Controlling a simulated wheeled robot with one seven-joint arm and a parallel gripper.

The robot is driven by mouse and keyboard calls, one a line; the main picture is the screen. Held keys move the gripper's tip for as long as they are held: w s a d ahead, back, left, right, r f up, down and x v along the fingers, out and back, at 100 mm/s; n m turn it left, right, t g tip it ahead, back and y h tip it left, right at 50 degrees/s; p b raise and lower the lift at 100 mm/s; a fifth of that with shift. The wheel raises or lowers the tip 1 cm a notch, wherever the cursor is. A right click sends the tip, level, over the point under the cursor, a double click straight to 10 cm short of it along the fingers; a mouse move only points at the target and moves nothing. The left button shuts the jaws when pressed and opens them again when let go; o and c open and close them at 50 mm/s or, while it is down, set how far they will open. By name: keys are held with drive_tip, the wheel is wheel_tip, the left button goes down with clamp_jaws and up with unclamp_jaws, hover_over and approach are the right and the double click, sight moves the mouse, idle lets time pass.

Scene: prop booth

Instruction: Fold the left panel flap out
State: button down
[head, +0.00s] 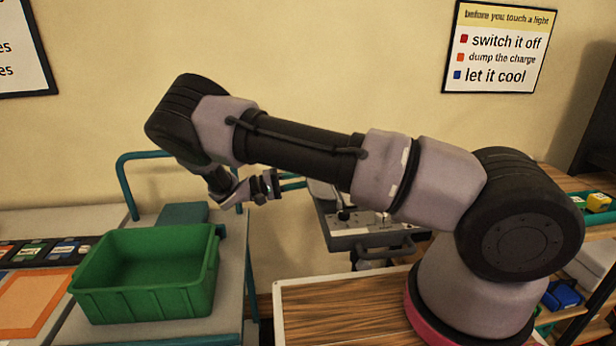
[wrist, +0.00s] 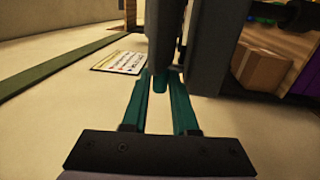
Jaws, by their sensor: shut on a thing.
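My gripper (head: 298,183) is at the left side of a grey panel unit (head: 352,243), which is partly hidden behind my arm. In the wrist view my teal fingers (wrist: 161,78) reach forward and are shut on a small green piece (wrist: 160,84) at the near edge of a dark upright slab (wrist: 163,35). The slab appears to be the left panel flap, seen nearly edge-on. A second dark block (wrist: 211,50) stands just right of it. The flap's hinge and exact angle cannot be made out.
A green bin (head: 145,290) stands on a cart (head: 235,262) with teal rails at left. A wooden tabletop (head: 345,310) lies in front. In the wrist view a cardboard box (wrist: 262,68) is at right, and a printed card (wrist: 120,62) with open pale surface is at left.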

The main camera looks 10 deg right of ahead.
drive_tip(key=shift+s, duration=0.1)
idle(0.4)
drive_tip(key=c, duration=0.7)
unclamp_jaws()
drive_tip(key=shift+c, duration=0.2)
